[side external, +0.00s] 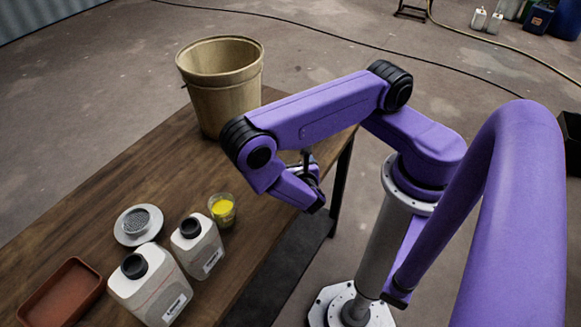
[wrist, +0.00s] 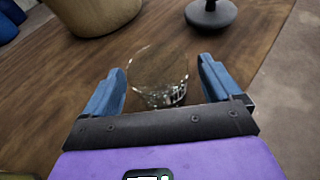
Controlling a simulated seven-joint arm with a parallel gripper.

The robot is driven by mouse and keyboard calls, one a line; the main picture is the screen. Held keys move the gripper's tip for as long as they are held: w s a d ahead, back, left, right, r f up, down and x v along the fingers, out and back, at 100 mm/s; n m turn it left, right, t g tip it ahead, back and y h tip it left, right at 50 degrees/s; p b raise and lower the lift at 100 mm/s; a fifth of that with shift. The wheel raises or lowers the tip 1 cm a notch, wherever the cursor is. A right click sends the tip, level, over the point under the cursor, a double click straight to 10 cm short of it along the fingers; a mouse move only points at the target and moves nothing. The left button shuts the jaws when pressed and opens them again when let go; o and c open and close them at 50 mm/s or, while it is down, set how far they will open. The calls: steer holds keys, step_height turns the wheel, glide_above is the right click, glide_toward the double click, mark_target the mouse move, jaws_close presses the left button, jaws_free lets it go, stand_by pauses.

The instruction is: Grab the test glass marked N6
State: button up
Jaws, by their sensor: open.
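A clear, empty-looking glass (wrist: 158,78) stands on the wooden table in the wrist view. Its lower side carries a dark and white marking, too small and partly covered to read. My gripper (wrist: 161,66) is open, with one blue finger on each side of this glass, not visibly closed on it. In the side external view this glass is hidden behind my arm. Another glass (side external: 222,211) with yellow contents stands near the table's front edge; no marking on it is legible.
A tan bucket (side external: 222,85) stands at the back of the table (side external: 150,170). A dark knobbed object (wrist: 211,14) is beyond the glass. Two white jugs (side external: 197,247) (side external: 150,288), a metal strainer (side external: 138,224) and a brown tray (side external: 62,293) are at the left.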

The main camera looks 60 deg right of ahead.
steer(key=shift+w+d+f, duration=0.2)
steer(key=shift+w+d, duration=0.15)
steer(key=c, duration=1)
steer(key=shift+r, duration=0.1)
steer(key=shift+c, duration=0.2)
steer(key=shift+r, duration=4.95)
